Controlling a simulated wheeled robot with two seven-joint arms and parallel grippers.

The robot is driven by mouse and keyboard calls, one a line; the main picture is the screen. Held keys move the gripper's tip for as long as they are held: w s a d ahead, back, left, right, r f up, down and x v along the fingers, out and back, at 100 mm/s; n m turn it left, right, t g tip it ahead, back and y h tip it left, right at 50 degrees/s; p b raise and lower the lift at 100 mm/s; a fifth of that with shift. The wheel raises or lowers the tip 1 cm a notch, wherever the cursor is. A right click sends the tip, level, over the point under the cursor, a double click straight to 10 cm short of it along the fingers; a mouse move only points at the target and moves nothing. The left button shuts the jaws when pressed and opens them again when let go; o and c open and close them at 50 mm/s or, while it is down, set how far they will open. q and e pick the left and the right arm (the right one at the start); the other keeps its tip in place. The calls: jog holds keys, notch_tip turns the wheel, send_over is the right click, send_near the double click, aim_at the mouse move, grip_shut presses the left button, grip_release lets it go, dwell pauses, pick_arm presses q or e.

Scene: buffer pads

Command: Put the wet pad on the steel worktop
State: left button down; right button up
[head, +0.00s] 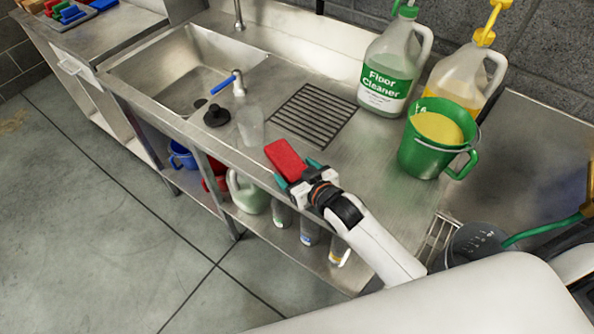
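My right gripper (299,174) is shut on the near end of the pad, with a teal fingertip on each side. The pad seems to be over the worktop's front edge; I cannot tell whether it touches the steel. Whether the pad is wet does not show clearly. My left gripper is not in view.
A sink (185,68) lies left, with a black plunger-like thing (216,115) and a clear cup (250,124) near it. A floor cleaner jug (388,75), a yellow jug (455,72) and a green bucket (424,157) stand right. Coloured pads (70,14) lie far left.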

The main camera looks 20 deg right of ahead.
jog(key=shift+r, duration=0.15)
jog(key=v, duration=1.2)
jog(key=shift+r+b, duration=0.1)
jog(key=shift+b, duration=0.25)
